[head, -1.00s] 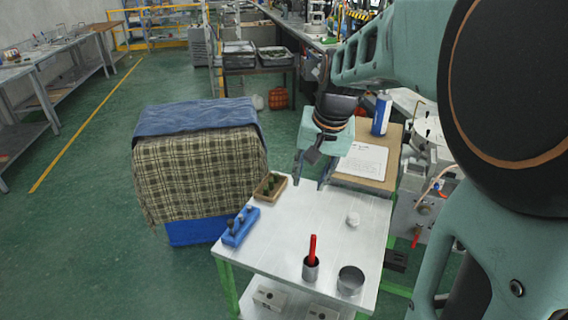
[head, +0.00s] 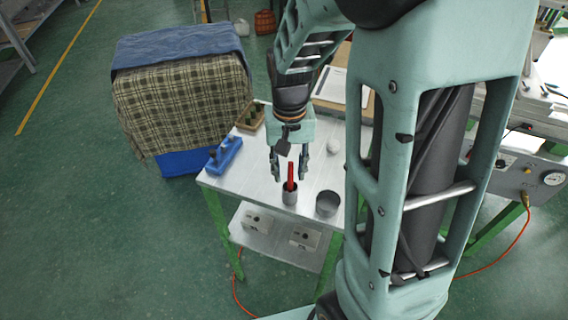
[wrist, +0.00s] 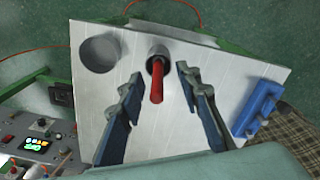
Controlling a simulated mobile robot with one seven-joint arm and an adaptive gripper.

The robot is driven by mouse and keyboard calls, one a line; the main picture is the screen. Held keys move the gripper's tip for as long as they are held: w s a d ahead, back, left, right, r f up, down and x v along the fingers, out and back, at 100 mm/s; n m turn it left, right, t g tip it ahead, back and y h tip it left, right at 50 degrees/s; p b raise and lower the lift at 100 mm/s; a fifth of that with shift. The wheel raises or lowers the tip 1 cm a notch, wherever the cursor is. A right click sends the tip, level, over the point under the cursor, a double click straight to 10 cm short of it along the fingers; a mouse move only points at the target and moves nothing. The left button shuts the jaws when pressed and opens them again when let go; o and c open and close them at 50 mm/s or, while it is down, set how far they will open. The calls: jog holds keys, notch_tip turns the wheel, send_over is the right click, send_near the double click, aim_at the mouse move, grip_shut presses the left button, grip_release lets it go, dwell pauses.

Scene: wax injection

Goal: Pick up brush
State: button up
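The brush shows as a red handle (head: 291,174) standing up out of a small grey metal cup (head: 289,197) on the white table. In the wrist view the red handle (wrist: 157,84) points toward the camera from the cup (wrist: 158,53), between the two finger lines. My gripper (head: 289,179) is open and empty, its fingers pointing down on either side of the handle in the head view. In the wrist view the fingertips (wrist: 157,76) are apart, with visible room on both sides of the handle. The brush's lower end is hidden inside the cup.
A wider grey round container (head: 327,204) stands right of the cup. A blue holder (head: 224,154) and a wooden tray (head: 251,117) line the table's left edge. A white lump (head: 333,146) lies behind. A plaid-covered block (head: 185,105) stands beyond the table's left side.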

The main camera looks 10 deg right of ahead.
aim_at(290, 191)
jog(key=shift+d+f, duration=0.2)
jog(key=shift+f, duration=1.7)
jog(key=shift+c, duration=0.5)
jog(key=shift+w, duration=0.1)
grip_shut()
